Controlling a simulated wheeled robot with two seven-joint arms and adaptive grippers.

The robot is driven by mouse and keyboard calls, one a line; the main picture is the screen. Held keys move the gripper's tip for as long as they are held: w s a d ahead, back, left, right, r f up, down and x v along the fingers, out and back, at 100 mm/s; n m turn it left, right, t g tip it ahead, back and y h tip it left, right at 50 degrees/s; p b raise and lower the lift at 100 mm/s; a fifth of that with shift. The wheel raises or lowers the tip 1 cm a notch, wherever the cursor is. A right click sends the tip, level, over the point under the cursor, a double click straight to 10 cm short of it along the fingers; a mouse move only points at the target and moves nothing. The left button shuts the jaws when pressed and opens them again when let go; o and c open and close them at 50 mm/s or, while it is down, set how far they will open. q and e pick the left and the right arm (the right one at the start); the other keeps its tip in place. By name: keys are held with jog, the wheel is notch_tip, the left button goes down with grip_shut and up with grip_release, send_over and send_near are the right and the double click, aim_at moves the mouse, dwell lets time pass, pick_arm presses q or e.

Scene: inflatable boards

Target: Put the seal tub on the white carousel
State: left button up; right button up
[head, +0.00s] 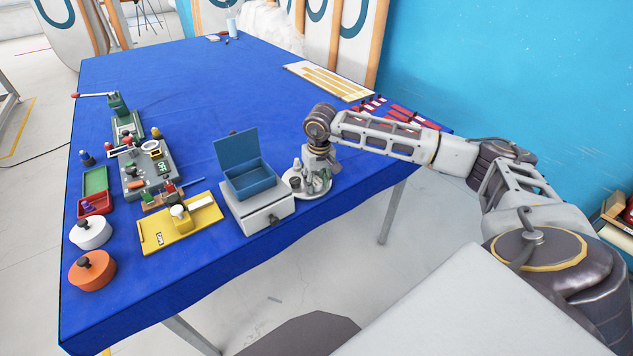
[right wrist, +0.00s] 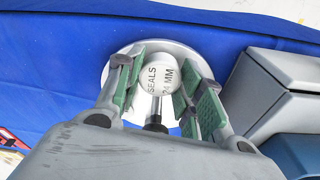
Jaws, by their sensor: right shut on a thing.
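The seal tub (right wrist: 160,76) is white, with SEALS 24 MM printed on it, and shows between my right fingers in the right wrist view. My right gripper (head: 318,166) is shut on it, over the white carousel (head: 313,194). The round rim of the carousel also shows behind the tub in the right wrist view (right wrist: 197,56). I cannot tell whether the tub touches the carousel. In the head view the gripper mostly hides the tub. A dark-tipped post (right wrist: 155,122) shows near the fingers. My left gripper is not in view.
Left of the carousel stands a grey drawer box (head: 262,213) with an open blue box (head: 250,180) on it. A yellow plate fixture (head: 180,232), an orange pot (head: 92,271) and a white pot (head: 90,233) are further left. The blue table's far middle is clear.

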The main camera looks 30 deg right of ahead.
aim_at(318, 185)
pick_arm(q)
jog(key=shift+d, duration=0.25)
pick_arm(e)
jog(key=shift+f, duration=0.35)
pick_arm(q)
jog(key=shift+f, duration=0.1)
pick_arm(e)
jog(key=shift+f, duration=0.15)
jog(key=o, duration=1)
pick_arm(q)
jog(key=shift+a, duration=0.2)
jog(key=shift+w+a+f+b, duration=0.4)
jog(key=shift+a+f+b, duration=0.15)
jog(key=shift+b, duration=0.15)
pick_arm(e)
notch_tip(318, 185, up, 12)
jog(key=s, duration=0.1)
jog(key=shift+s+a, duration=0.15)
jog(key=shift+s, duration=0.1)
